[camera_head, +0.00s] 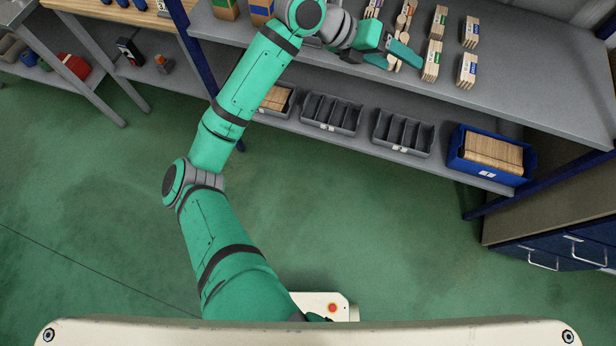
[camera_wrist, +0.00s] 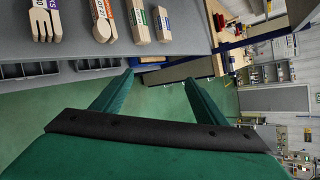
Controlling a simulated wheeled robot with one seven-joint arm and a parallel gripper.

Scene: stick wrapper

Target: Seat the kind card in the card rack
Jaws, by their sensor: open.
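I cannot pick out the kind card or the card rack with certainty in either view. My gripper (camera_head: 404,65) is over the grey upper shelf, among the wooden utensil bundles, with its fingers apart. In the wrist view its two green fingers (camera_wrist: 158,77) are spread with nothing between them. Beside them on the shelf lie a fork bundle with a purple label (camera_wrist: 44,18), a spoon bundle with an orange label (camera_wrist: 102,18), and bundles with a green label (camera_wrist: 137,20) and a blue label (camera_wrist: 161,22).
On the lower shelf stand two grey divided trays (camera_head: 331,113) (camera_head: 403,132), a grey bin with wooden sticks (camera_head: 275,98) and a blue bin (camera_head: 510,176) of sticks. A blue drawer cabinet (camera_head: 560,252) is at right. The green floor is clear.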

